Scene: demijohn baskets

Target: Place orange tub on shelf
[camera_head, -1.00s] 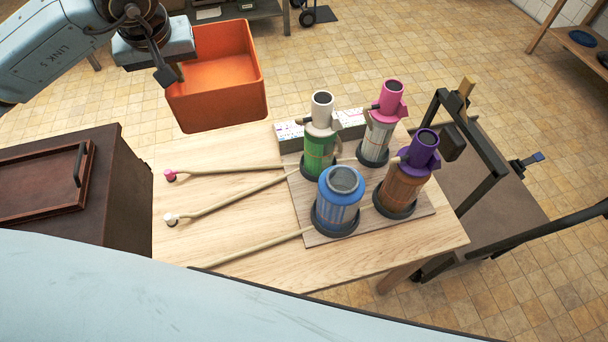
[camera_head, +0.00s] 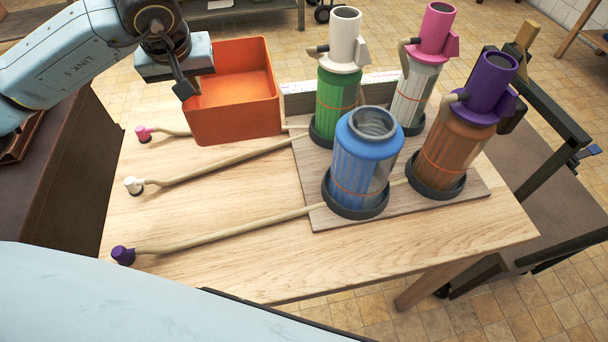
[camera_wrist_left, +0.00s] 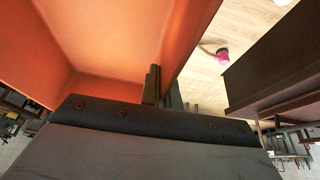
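The orange tub (camera_head: 235,118) is an open box at the back of the wooden table in the head view. My left gripper (camera_head: 184,88) is at its left wall. In the left wrist view the tub (camera_wrist_left: 110,40) fills the upper left. One finger of the gripper (camera_wrist_left: 161,88) is inside the wall and the other outside, closed on it. The tub looks held up near the table's back edge; I cannot tell if it touches the top. Which piece of furniture is the task's shelf is unclear. My right gripper is not in view.
Several demijohns, including a blue one (camera_head: 360,160), stand on a board (camera_head: 330,215) on the table (camera_head: 240,260). Hoses with pink, white and purple ends cross the left part. A dark brown cabinet (camera_head: 75,180) is at the left. Grey furniture (camera_head: 230,12) stands at the back.

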